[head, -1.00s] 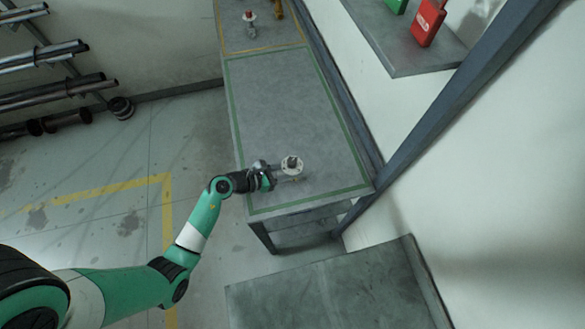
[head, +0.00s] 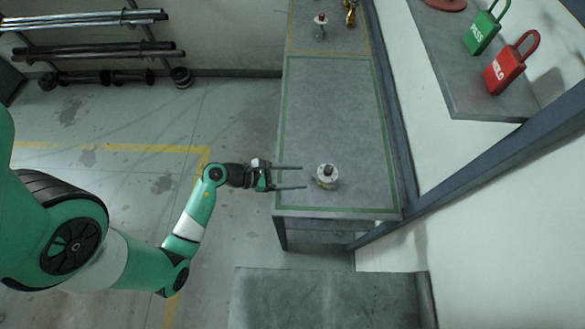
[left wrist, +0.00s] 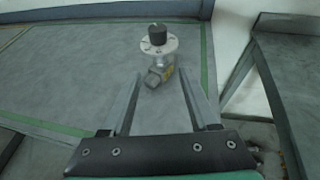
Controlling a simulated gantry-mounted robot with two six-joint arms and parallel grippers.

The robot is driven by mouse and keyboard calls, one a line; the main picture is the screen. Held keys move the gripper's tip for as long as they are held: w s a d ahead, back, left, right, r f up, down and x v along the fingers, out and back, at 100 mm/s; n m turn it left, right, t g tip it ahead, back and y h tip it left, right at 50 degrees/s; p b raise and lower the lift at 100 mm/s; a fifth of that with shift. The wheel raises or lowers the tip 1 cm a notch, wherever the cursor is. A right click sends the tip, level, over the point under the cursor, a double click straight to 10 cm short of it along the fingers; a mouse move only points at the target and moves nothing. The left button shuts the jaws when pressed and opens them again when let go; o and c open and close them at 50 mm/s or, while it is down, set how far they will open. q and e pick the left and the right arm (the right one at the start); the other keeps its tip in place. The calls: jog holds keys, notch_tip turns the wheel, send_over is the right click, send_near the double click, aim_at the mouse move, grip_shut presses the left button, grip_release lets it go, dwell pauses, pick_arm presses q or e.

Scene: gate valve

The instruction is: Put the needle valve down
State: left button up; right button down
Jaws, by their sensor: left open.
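The needle valve (head: 327,176) stands upright on the grey table (head: 335,110), inside the green-outlined area near its front end. It has a pale round flange and a dark knob on top. In the left wrist view the needle valve (left wrist: 158,52) is beyond the fingertips, with a grey body and a yellow mark below the flange. My left gripper (head: 303,177) is open and empty, its two fingers pointing at the valve with a gap between them. It also shows in the left wrist view (left wrist: 163,85). My right gripper is not in view.
A second valve with a red top (head: 320,22) and a brass-coloured fitting (head: 350,14) stand in the yellow-outlined area at the far end. A shelf at right holds a green PASS padlock (head: 484,32) and a red HOLD padlock (head: 506,68). The middle of the table is clear.

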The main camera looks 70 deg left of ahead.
pick_arm(q)
jog(key=shift+s+a+r, duration=0.15)
jog(key=shift+s+r, duration=0.15)
jog(key=shift+s, duration=0.3)
